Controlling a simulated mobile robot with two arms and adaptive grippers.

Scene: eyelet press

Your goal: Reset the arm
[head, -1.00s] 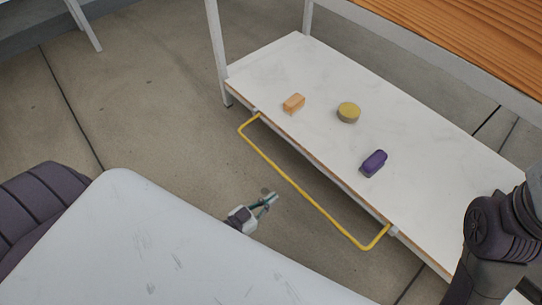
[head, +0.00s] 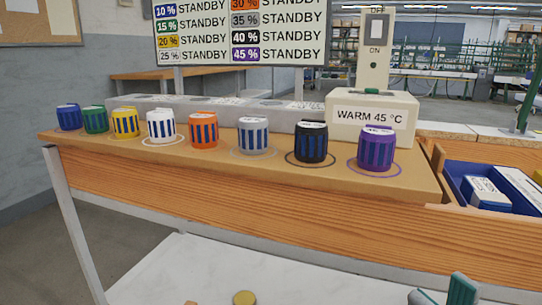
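My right gripper (head: 442,292) shows at the bottom right edge of the head view. Its two teal fingertips stand apart with nothing visible between them. The rest of that gripper and its arm are below the picture. It appears in front of the wooden bench (head: 270,215), clear of the coloured knobs or pots on top.
A row of several coloured cylinders, from a blue one (head: 69,117) to a purple one (head: 377,149), stands along the bench. Behind are a WARM 45 °C box (head: 372,117) and a STANDBY sign (head: 205,42). A white lower shelf (head: 185,270) holds a yellow round piece (head: 244,298).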

